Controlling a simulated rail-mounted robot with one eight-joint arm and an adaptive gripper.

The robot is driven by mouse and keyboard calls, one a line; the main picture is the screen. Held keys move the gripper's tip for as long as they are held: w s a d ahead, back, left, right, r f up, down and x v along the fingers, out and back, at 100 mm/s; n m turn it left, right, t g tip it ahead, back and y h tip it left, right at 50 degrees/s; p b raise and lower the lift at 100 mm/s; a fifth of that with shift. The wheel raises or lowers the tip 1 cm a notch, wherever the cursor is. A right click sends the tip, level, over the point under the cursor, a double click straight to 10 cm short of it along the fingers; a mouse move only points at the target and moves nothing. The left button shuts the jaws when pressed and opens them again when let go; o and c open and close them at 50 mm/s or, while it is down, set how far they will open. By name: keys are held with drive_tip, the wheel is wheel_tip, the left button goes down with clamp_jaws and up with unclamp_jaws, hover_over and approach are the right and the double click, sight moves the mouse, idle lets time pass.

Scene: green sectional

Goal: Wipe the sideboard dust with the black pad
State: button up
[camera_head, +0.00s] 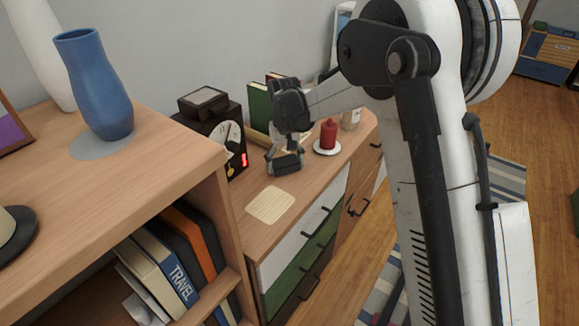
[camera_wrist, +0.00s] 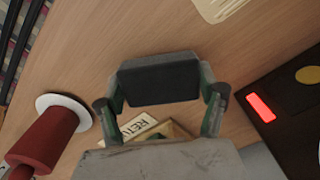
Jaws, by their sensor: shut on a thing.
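The sideboard (camera_head: 308,190) has a wooden top. A pale, light-coloured dust patch (camera_head: 270,205) lies near its front left end, and its edge also shows at the top of the wrist view (camera_wrist: 218,8). My gripper (camera_head: 285,154) is over the sideboard top, behind the patch and apart from it. In the wrist view my gripper (camera_wrist: 161,95) is shut on the black pad (camera_wrist: 158,83), which sits between the two fingers. The pad is close to the wood; I cannot tell whether it touches.
A red candle (camera_head: 328,134) on a white dish stands right of my gripper. A black clock device (camera_head: 222,137) with red digits stands left. Green books (camera_head: 259,106) are behind. A card with lettering (camera_wrist: 140,128) lies beneath my gripper. A higher shelf with a blue vase (camera_head: 93,85) is at left.

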sight(286, 161)
wheel_tip(286, 161, up, 3)
drive_tip(key=shift+s+d+p, duration=0.1)
drive_tip(key=shift+d+p, duration=0.05)
drive_tip(key=shift+p, duration=0.2)
drive_tip(key=shift+r+p, duration=1.15)
drive_tip(key=shift+r, duration=1.3)
